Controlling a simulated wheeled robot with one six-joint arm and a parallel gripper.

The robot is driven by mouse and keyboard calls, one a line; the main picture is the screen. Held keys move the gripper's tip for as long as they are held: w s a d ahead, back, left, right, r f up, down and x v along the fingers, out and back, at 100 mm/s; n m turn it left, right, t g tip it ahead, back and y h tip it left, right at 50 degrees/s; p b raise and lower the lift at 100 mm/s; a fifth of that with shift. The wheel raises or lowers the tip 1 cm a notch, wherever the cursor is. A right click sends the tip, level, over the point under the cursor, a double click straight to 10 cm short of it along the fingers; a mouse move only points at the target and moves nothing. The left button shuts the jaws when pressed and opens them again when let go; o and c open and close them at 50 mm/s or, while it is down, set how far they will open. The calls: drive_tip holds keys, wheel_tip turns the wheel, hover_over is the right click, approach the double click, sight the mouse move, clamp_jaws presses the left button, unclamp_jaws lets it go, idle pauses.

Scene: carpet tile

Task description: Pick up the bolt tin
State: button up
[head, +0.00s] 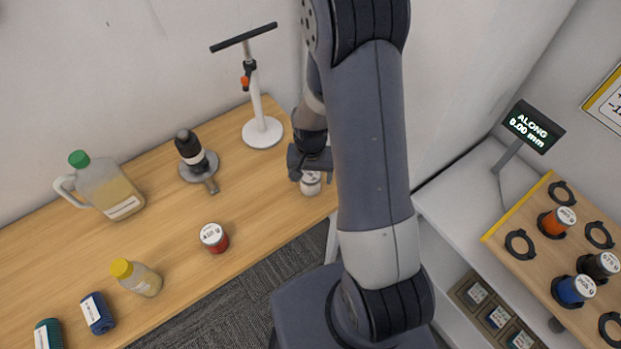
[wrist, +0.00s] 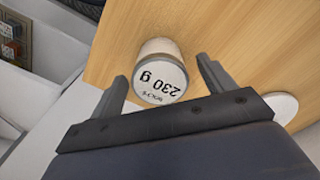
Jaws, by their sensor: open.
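A pale tin (head: 311,184) with a white lid stands on the wooden table near its right end, partly hidden by my gripper. In the wrist view the same tin (wrist: 160,76) shows a lid reading "230 g"; its smaller print is too small to read surely. My gripper (head: 309,172) is open above the tin. In the wrist view its two fingers (wrist: 162,76) appear on either side of the tin, with gaps between. A red tin (head: 214,238) with a white labelled lid stands further left. I cannot read which tin is marked as bolts.
A white stand (head: 262,132) with a black crossbar is behind the tin. A black-topped device (head: 197,160), a green-capped jug (head: 102,185) and a yellow-capped bottle (head: 136,277) stand to the left. A rack with rings and coloured jars (head: 557,222) is at right.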

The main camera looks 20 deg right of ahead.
drive_tip(key=shift+f, duration=1)
drive_tip(key=c, duration=1.2)
